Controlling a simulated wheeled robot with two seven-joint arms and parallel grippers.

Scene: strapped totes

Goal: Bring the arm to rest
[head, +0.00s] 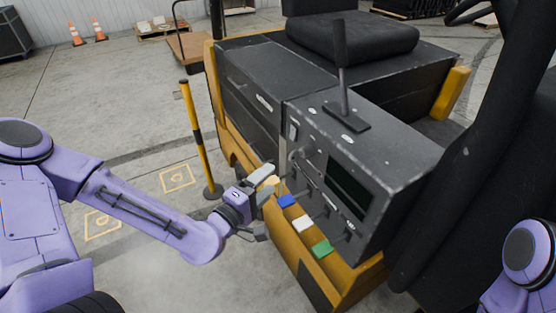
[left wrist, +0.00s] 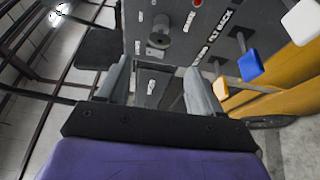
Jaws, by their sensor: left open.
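My left arm (head: 140,205), purple, reaches in from the left toward the side of a black and yellow vehicle. Its left gripper (head: 266,203) is open, close to a row of small levers on the console. In the left wrist view the two grey fingers (left wrist: 157,85) stand apart with nothing seen between them but the console panel behind. A pale orange lever tip (head: 271,181) is just by the upper finger; it also shows beside the right finger in the left wrist view (left wrist: 221,88). I cannot tell whether they touch. My right gripper is out of view.
Blue (head: 287,201), white (head: 303,224) and green (head: 322,249) lever tips line the console (head: 370,160). A tall black lever (head: 340,70) stands on top, before a seat (head: 350,35). A yellow-black post (head: 197,140) stands behind my left forearm. Floor at left is mostly open.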

